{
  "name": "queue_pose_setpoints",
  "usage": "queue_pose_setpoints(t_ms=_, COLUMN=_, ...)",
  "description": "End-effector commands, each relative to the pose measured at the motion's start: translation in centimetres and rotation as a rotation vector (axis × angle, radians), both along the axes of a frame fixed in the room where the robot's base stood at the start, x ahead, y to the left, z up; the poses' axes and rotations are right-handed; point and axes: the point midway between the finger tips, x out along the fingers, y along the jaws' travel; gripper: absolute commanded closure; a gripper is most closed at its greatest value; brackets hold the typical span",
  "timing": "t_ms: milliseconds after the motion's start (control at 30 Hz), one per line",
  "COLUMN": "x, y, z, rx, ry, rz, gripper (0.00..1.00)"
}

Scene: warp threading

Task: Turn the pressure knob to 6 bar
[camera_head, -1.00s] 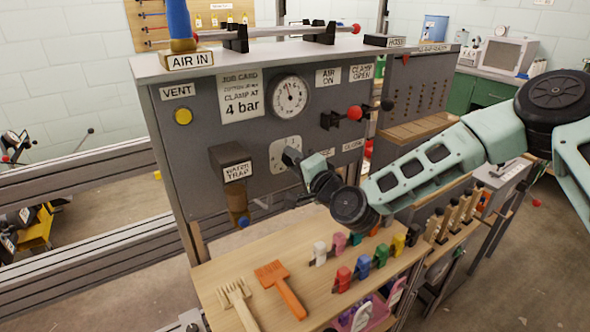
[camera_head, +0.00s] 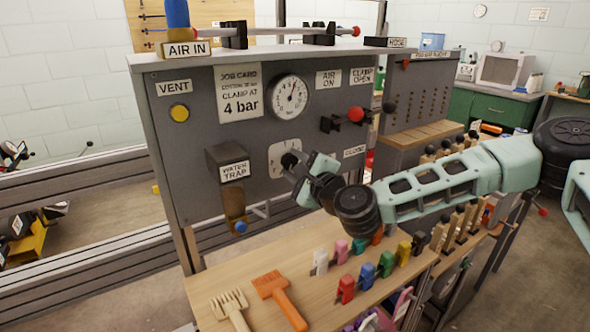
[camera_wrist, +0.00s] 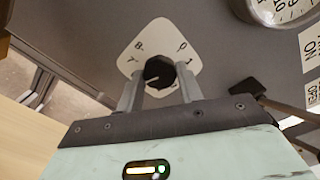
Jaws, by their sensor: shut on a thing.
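The black pressure knob (camera_wrist: 159,71) sits on a white dial plate (camera_wrist: 141,49) on the grey panel. My gripper (camera_wrist: 158,84) is shut on the knob, one finger on each side, in the wrist view. A pale line on the knob points left and slightly down. In the head view my gripper (camera_head: 294,160) covers much of the dial plate (camera_head: 276,158) and hides the knob. The round pressure gauge (camera_head: 289,95) is above it. Its needle points up and slightly right, with numbers too small to read.
The job card (camera_head: 239,93) reads 4 bar. A red-tipped lever (camera_head: 355,114) stands right of the gauge, and the water trap (camera_head: 233,170) is left of the knob. Below, the wooden shelf (camera_head: 245,270) holds combs and several coloured pegs.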

Motion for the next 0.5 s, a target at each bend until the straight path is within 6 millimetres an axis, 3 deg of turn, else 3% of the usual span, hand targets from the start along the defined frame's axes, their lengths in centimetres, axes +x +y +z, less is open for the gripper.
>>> queue_pose_setpoints(t_ms=500, x=0.01, y=-0.07, z=-0.19, rx=0.055, ry=0.041, rz=-0.002, gripper=0.86)
